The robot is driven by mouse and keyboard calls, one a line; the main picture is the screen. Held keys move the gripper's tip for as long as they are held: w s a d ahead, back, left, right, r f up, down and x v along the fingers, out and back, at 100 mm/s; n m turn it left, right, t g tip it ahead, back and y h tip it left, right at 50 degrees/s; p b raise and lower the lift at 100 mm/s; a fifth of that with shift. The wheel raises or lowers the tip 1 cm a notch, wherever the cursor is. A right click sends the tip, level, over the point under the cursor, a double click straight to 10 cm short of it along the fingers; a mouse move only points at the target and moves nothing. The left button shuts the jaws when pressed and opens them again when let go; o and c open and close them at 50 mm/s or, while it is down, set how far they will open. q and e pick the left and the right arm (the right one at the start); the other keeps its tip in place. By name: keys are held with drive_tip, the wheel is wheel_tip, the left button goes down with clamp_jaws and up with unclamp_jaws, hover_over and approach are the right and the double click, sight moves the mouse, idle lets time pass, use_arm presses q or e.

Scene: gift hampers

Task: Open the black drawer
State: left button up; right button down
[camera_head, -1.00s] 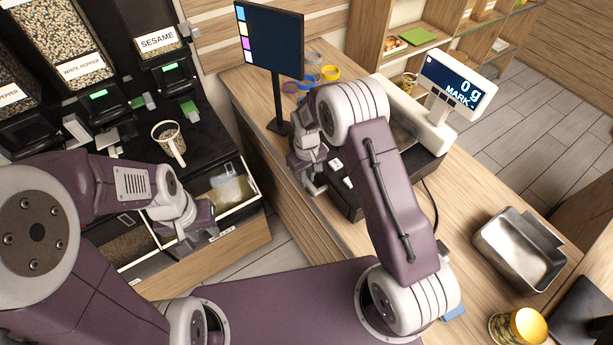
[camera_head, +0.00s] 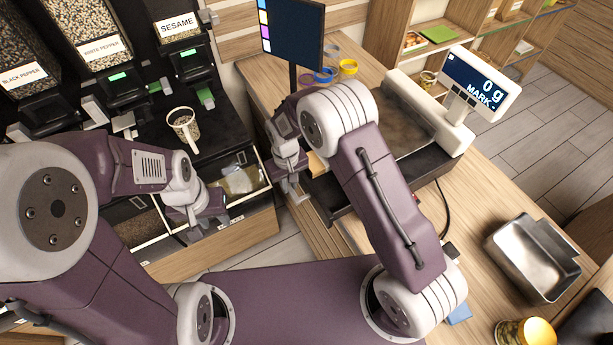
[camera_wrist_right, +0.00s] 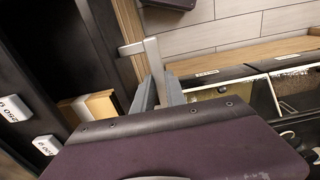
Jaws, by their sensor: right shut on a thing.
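The black drawer (camera_head: 322,197) is in the black unit beneath the scale in the head view. It stands partly pulled out toward the left, past the counter edge. In the right wrist view its dark interior (camera_wrist_right: 60,45) shows, with a wooden block (camera_wrist_right: 97,104) inside. My right gripper (camera_head: 290,192) is at the drawer's front. In the right wrist view its fingers (camera_wrist_right: 159,92) are shut on the silver handle (camera_wrist_right: 154,62). My left gripper (camera_head: 197,228) is over the open ingredient bins at the left; its fingers are too small to judge.
A scale display (camera_head: 480,82) stands right of the black unit. A scoop cup (camera_head: 183,125) stands on the dispenser cabinet. A metal pan (camera_head: 533,258) and a gold-lidded jar (camera_head: 525,332) are on the counter at right. A floor gap separates the cabinet from the counter.

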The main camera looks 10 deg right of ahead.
drive_tip(key=s+a, duration=0.2)
drive_tip(key=a, duration=0.4)
drive_tip(key=shift+a+r, duration=0.1)
drive_tip(key=c, duration=1.4)
unclamp_jaws()
drive_tip(key=shift+o, duration=0.2)
drive_tip(key=shift+w, duration=0.1)
wheel_tip(320, 180, up, 9)
drive_tip(key=b, duration=0.2)
drive_tip(key=shift+b, duration=0.4)
